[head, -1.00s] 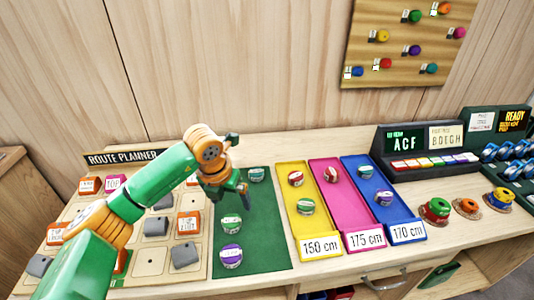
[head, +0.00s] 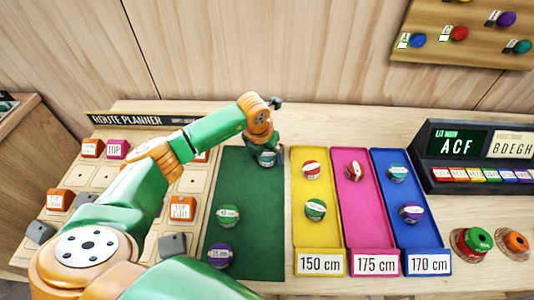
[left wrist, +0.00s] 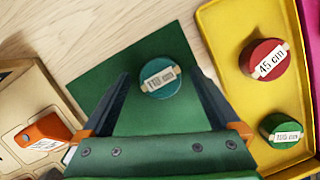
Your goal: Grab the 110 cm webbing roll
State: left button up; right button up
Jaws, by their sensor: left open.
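The teal webbing roll (head: 266,158) stands at the far end of the green mat (head: 262,215). In the left wrist view the same roll (left wrist: 173,90) carries a white label that appears to read 110 cm. My left gripper (head: 263,146) is over this roll, pointing down, and partly hides it in the head view. In the left wrist view its two dark fingers are apart, one on each side of the roll, with gaps between. Whether the fingertips are down level with the roll I cannot tell. My right gripper is not in view.
A green roll (head: 228,215) and a purple roll (head: 221,255) lie nearer on the mat. Yellow (head: 318,240), pink (head: 370,225) and blue (head: 425,235) trays with rolls stand to the right. The route planner board (head: 100,190) with several blocks is on the left.

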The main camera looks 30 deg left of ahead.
pick_arm(q)
jog(key=shift+w+f, duration=0.1)
jog(key=shift+c, duration=0.4)
jog(key=c, duration=1.4)
jog(key=shift+r, duration=0.25)
